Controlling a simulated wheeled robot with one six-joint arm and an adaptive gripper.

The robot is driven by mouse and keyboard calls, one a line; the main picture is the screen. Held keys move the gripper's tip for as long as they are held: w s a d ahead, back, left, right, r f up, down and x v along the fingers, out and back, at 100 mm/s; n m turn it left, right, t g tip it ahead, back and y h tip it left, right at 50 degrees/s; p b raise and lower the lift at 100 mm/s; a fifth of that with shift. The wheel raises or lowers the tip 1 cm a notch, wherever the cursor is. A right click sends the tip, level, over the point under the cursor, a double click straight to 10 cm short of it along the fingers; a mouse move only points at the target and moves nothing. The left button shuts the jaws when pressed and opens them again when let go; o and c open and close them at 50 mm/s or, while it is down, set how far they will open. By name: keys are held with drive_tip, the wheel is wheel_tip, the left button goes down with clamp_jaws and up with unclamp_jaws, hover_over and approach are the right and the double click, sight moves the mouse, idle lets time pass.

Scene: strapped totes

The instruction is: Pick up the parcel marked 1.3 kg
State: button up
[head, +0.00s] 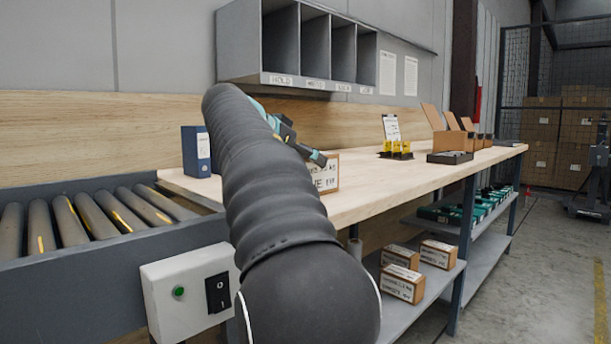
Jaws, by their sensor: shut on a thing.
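My gripper (316,157) is shut on a brown parcel (326,174) with a white label, at the front edge of the wooden bench top. My dark arm hides the parcel's left side and much of the gripper. The label's print is partly covered and its weight is not legible. I cannot tell whether the parcel rests on the bench or is just above it. On the shelf below stand three similar labelled parcels: a front one (402,285), a left one (399,257) and a right one (438,254). Their labels are too small to read surely.
A roller conveyor (85,218) and a switch box (188,290) lie at the left. A blue binder (195,151), a yellow-and-black rack (396,150) and open cartons (452,141) stand on the bench (370,185). Grey pigeonholes (300,45) hang above.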

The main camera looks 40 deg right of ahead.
drive_tip(key=shift+f, duration=0.1)
drive_tip(key=c, duration=0.3)
